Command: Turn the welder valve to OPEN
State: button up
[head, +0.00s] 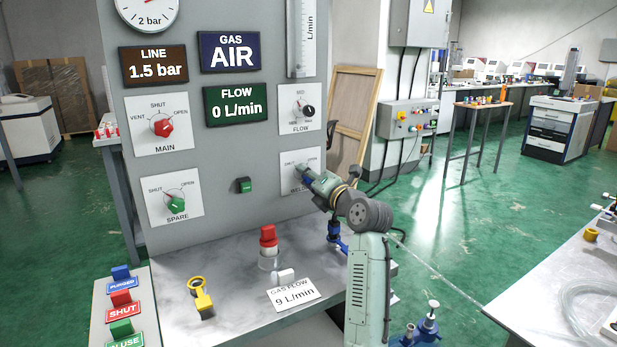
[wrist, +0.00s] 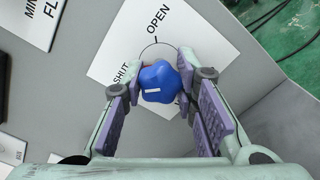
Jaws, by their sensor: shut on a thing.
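The welder valve is a blue lobed knob (wrist: 160,82) on a white plate (wrist: 118,55) marked SHUT and OPEN. My gripper (wrist: 164,84) is shut on the knob, one purple-padded finger on each side. A short white mark on the knob's face lies left of and below its middle, away from the OPEN label at the top; its exact setting is unclear. In the head view the welder plate (head: 289,160) is on the right of the grey panel, and my gripper (head: 306,172) covers most of the knob and part of the lettering.
Above is the FLOW dial (head: 307,111); to the left are the red MAIN valve (head: 161,125) and green SPARE valve (head: 175,201). The FLOW display (head: 236,104) reads 0 L/min. A red-capped item (head: 268,237), yellow tag (head: 203,298) and GAS FLOW 9 L/min card (head: 293,293) occupy the shelf below.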

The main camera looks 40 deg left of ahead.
grip_shut()
jog(key=shift+f+m+b, duration=0.15)
jog(key=shift+m+b, duration=0.15)
jog(key=shift+b, duration=0.1)
jog(key=m+b, duration=0.2)
jog(key=shift+f+m, duration=0.1)
jog(key=shift+m, duration=0.3)
jog(key=m+b, duration=0.2)
jog(key=m, duration=0.8)
jog(key=shift+r, duration=0.2)
jog(key=m, duration=0.4)
jog(key=shift+m, duration=0.3)
